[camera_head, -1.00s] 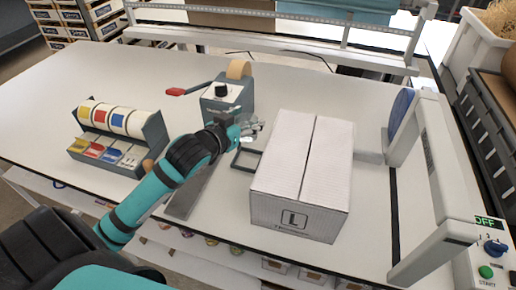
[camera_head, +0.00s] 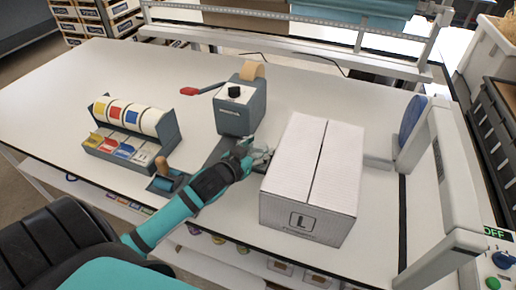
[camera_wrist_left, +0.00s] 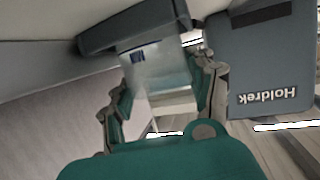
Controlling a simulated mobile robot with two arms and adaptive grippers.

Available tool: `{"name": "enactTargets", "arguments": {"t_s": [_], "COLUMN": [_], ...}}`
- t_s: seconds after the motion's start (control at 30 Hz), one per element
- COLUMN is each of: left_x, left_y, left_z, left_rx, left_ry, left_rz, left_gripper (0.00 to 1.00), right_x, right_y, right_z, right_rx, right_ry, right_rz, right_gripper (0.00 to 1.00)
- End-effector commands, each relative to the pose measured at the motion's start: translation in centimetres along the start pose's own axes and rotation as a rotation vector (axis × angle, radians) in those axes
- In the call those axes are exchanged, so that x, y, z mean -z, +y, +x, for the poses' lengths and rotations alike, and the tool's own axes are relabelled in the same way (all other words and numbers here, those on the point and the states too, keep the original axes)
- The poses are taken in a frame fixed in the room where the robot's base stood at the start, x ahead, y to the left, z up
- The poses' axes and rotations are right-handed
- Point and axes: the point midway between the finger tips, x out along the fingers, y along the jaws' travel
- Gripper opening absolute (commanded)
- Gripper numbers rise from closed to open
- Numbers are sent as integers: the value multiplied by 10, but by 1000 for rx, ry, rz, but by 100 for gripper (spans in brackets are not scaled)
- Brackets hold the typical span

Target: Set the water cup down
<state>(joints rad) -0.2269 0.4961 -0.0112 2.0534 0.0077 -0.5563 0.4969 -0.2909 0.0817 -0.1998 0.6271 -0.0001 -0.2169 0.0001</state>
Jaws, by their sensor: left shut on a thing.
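My left gripper (camera_head: 259,156) is shut on the water cup, just left of the white carton and in front of the grey tape machine. In the left wrist view the clear, see-through cup (camera_wrist_left: 160,72) sits between the two fingers of my left gripper (camera_wrist_left: 163,95). In the head view the cup is small and mostly hidden by the fingers. I cannot tell whether its base touches the table. My right gripper is in neither view.
The white carton (camera_head: 312,175), marked L, stands close right of my gripper. The grey tape machine (camera_head: 240,112) is behind it. A label dispenser (camera_head: 133,130) and a wooden-handled tool (camera_head: 167,178) are to the left. The white table (camera_head: 60,80) is clear at back left.

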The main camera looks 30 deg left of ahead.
Motion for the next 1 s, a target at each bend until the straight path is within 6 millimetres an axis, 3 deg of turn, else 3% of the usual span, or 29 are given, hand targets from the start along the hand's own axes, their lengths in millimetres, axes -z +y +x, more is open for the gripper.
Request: {"name": "enactTargets", "arguments": {"t_s": [0.13,0.17,0.33,0.67,0.77,1.0], "left_x": [-2,-2,-2,2,-1,-2], "left_y": [0,0,0,0,0,0], "left_z": [1,1,1,0,-10,-61], "left_rx": [0,0,0,0,0,-1], "left_ry": [1,0,0,1,-1,-3], "left_rz": [-1,-1,0,1,0,0], "left_gripper": [15,57,79,80,80,80], "right_x": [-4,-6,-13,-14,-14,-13], "right_y": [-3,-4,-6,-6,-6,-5], "right_z": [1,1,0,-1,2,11], "right_rx": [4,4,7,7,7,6], "right_ry": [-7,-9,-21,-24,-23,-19], "right_rz": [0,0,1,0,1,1], "right_gripper": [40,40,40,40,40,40]}}
